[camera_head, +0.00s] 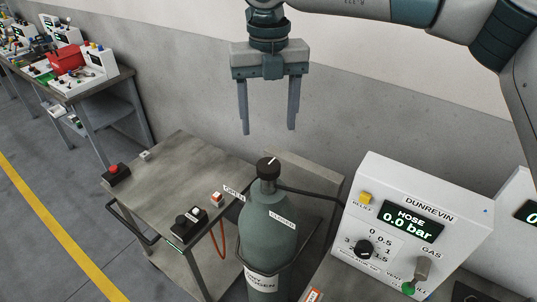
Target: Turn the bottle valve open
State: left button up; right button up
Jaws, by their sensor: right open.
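A grey-green gas bottle (267,231) stands upright at the lower middle, beside a metal table. Its black valve knob (268,168) sits on top and has a white pointer mark. An "OPEN" label (234,193) is at the left of the neck and a "CLOSED" label (281,218) at the right. My right gripper (267,131) points down with its two fingers spread wide and nothing between them. In the picture it is above the valve knob, apart from it. My left gripper is not in view.
A white console (412,225) at the right reads "HOSE 0.0 bar" and carries a black dial (363,249) and a toggle. The metal table (178,178) at the left bears a red button box (116,174) and small switches. A hose runs from the bottle's neck towards the console.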

aim_at(269, 164)
notch_tip(269, 164, down, 10)
jog(key=p, duration=0.4)
jog(key=shift+r, duration=0.1)
jog(key=shift+f, duration=0.8)
jog(key=c, duration=1.1)
